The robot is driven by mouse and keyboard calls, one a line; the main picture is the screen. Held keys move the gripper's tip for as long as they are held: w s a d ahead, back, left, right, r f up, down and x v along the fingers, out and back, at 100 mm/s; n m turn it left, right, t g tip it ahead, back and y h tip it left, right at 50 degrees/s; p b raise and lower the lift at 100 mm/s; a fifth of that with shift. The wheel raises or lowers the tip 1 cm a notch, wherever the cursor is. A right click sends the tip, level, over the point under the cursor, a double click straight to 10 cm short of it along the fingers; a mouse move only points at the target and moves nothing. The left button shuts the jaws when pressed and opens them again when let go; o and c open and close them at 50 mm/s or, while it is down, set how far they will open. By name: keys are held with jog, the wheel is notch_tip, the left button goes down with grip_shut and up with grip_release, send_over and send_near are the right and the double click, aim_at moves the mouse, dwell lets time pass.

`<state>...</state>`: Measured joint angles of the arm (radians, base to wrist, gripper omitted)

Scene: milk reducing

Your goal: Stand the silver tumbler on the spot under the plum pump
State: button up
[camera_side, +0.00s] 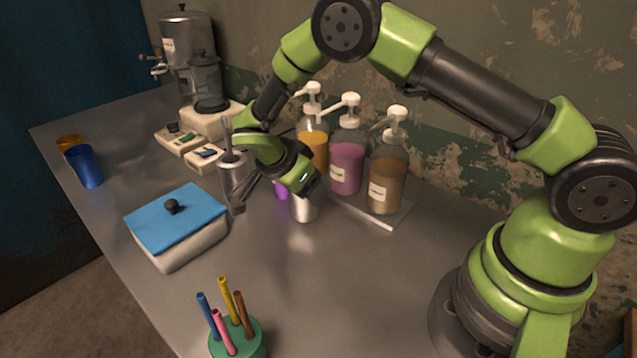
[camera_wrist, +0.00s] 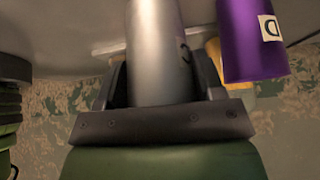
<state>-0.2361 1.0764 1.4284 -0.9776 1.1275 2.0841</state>
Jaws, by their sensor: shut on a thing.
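The silver tumbler (camera_side: 304,209) is just below my wrist in the side view, with its upper part hidden. In the wrist view the silver tumbler (camera_wrist: 157,50) lies between the two dark fingers of my gripper (camera_wrist: 159,80), which is shut on it. I cannot tell whether its base touches the table. The plum pump (camera_side: 347,166) is the middle bottle of three, behind and right of the tumbler, with a white spout. I cannot make out the spot under it. A purple tumbler (camera_wrist: 250,40) stands close beside the silver one; it also shows in the side view (camera_side: 281,190).
An orange pump (camera_side: 314,145) and a brown pump (camera_side: 386,180) flank the plum one on a pale tray (camera_side: 378,219). A blue-lidded box (camera_side: 175,220), a grey canister (camera_side: 233,178) and a pen holder (camera_side: 240,345) stand nearby. The front middle of the table is clear.

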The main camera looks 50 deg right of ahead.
jog(key=d, duration=0.3)
jog(key=shift+s, duration=0.15)
jog(key=shift+x, duration=0.75)
jog(key=shift+f, duration=0.1)
jog(key=o, duration=1)
jog(key=shift+f, duration=0.15)
jog(key=shift+o, duration=0.2)
